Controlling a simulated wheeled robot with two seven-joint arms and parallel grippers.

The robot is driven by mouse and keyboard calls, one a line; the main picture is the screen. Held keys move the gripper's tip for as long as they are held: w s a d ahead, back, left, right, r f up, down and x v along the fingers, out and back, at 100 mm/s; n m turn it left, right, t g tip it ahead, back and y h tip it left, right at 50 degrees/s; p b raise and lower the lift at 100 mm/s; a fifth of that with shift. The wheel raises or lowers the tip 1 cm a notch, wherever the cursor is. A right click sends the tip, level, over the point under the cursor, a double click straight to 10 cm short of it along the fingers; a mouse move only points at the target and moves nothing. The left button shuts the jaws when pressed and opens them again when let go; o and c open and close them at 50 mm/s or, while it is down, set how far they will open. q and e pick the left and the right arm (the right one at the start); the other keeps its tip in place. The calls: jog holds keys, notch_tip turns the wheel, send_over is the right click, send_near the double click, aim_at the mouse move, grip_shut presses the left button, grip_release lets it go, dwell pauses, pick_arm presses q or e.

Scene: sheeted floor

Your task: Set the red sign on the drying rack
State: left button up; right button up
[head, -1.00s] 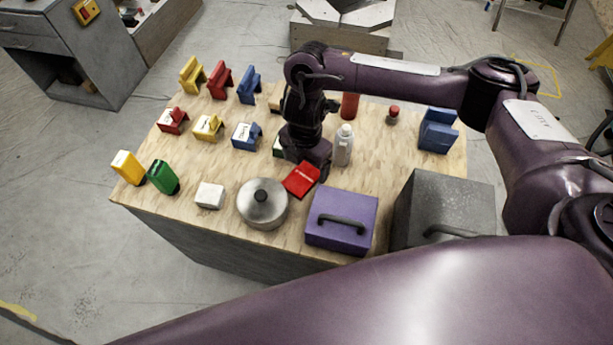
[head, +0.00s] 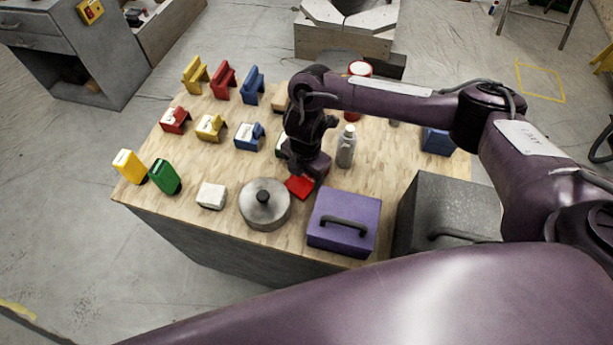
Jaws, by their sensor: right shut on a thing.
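The red sign (head: 298,188) is a small flat red piece, tilted, at the fingers of my right gripper (head: 305,174). The gripper points down and is shut on the sign just above the table, behind the purple box; its fingers hide part of the sign. I cannot tell whether the sign touches the table. No drying rack can be made out for certain. Upright yellow (head: 195,75), red (head: 223,80) and blue (head: 253,85) stands are in a row at the back left of the table. My left gripper is not in view.
A lidded pot (head: 265,212), a purple box (head: 360,240), a grey box (head: 455,205) and a white block (head: 211,196) line the front. A grey bottle (head: 346,150) stands close right of my gripper. Smaller coloured holders (head: 210,129) stand left. Bare wood lies between them.

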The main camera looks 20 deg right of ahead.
aim_at(306, 178)
jog(key=shift+c, duration=0.2)
notch_tip(306, 178, up, 20)
jog(key=p, duration=0.5)
jog(key=d+r+m, duration=0.2)
jog(key=r+m, duration=0.1)
jog(key=m, duration=0.9)
jog(key=d+r+m, duration=0.3)
jog(key=m, duration=0.9)
jog(key=shift+w+d+r+m, duration=0.15)
jog(key=shift+d+m, duration=0.05)
jog(key=shift+m, duration=0.2)
